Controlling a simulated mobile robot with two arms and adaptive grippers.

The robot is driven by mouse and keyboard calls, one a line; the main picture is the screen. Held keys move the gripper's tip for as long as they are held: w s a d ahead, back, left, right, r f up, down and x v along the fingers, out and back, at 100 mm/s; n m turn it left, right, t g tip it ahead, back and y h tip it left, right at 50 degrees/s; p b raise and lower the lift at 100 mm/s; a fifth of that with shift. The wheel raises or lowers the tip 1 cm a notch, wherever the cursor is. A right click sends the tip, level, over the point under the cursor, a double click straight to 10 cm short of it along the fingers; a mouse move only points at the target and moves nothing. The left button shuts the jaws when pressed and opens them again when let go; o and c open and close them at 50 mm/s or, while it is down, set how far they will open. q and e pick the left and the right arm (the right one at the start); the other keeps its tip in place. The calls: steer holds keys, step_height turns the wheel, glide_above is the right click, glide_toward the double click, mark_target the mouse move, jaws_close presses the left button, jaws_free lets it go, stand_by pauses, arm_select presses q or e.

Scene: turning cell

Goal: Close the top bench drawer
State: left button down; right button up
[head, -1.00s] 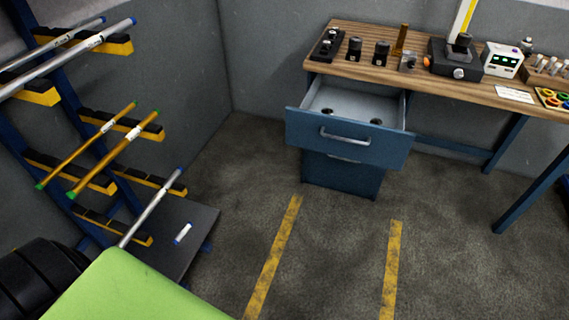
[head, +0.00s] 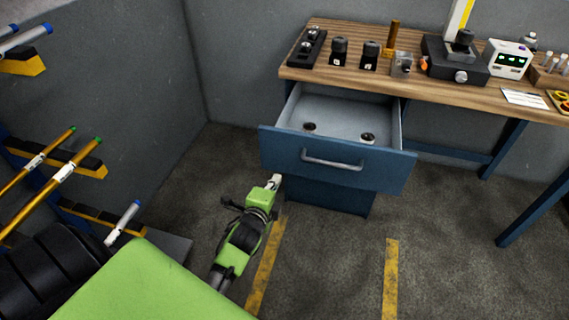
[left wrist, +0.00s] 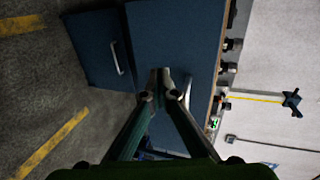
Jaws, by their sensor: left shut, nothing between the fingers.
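The top bench drawer (head: 290,153) is blue with a silver bar handle (head: 333,162). It stands pulled out from under the wooden bench top, and two dark round items (head: 368,138) lie inside. My left gripper (head: 275,181) is shut and empty, low in front of the drawer's left part in the head view. In the left wrist view my left gripper (left wrist: 161,72) points at the blue drawer front (left wrist: 180,30), with the handle (left wrist: 187,92) just right of the fingertips. Whether they touch the front cannot be told. My right gripper is not in view.
The wooden bench (head: 440,88) carries tool holders, a gauge stand (head: 456,62) and a white meter (head: 507,59). A lower drawer (head: 330,196) sits below the top one. A bar rack (head: 75,165) stands at left. The floor in front is clear, with yellow stripes (head: 391,275).

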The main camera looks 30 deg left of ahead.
arm_select(q)
glide_toward(287, 158)
steer(key=x, duration=0.5)
steer(key=shift+w+f, duration=0.1)
steer(key=shift+f, duration=0.1)
steer(key=shift+w+a, duration=0.15)
steer(key=shift+w, duration=0.4)
steer(key=shift+w+f, duration=0.1)
steer(key=shift+w, duration=0.05)
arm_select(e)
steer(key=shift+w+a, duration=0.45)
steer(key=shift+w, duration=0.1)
